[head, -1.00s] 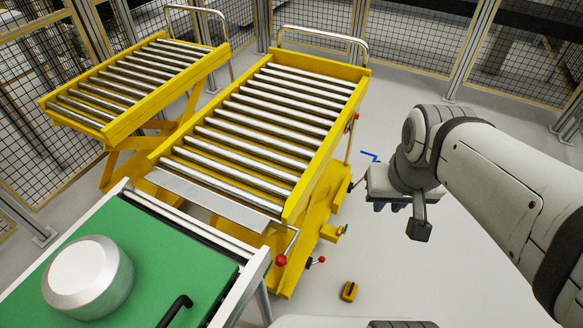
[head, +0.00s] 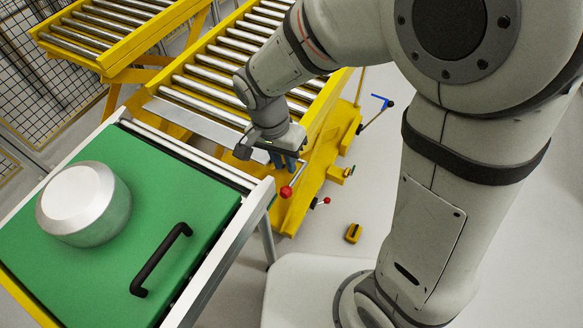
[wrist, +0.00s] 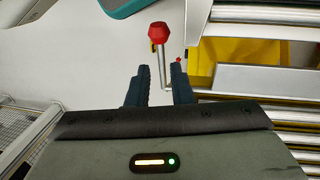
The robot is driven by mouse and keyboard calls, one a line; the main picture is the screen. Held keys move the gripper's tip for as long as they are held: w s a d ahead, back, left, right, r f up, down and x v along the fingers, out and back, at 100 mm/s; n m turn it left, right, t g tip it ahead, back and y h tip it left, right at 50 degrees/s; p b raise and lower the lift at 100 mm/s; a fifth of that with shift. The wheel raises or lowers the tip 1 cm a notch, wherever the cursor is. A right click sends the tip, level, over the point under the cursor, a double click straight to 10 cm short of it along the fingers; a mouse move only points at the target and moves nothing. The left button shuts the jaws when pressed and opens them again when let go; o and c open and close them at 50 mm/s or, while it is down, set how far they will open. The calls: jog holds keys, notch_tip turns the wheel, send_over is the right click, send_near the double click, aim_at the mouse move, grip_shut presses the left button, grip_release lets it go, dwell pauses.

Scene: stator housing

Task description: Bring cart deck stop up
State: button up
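The yellow roller cart (head: 326,102) stands beyond the green-topped table. A flat grey plate (head: 197,122) lies along its near end; I cannot tell whether this is the deck stop. At that end's right corner a thin crank lever with a red knob (head: 286,191) slants down. The knob also shows in the wrist view (wrist: 158,32), just past the fingertips. My gripper (head: 290,166) is over this corner, close to the lever. In the wrist view its fingers (wrist: 161,75) are apart, with the lever's rod (wrist: 166,72) at the gap between their tips. Contact cannot be told.
The green table (head: 183,225) carries a silver round housing (head: 83,204) and a black handle (head: 160,260). A second, smaller red knob (head: 327,200) sits low on the cart. A blue-handled lever (head: 381,102) is at the cart's right. A second roller cart (head: 110,80) stands behind left.

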aim_at(291, 184)
jog(key=f, duration=0.2)
jog(key=d+f, duration=0.1)
jog(key=f, duration=0.4)
jog(key=shift+s+d+f, duration=0.15)
jog(key=shift+s+f, duration=0.1)
jog(key=shift+c, duration=0.3)
grip_shut()
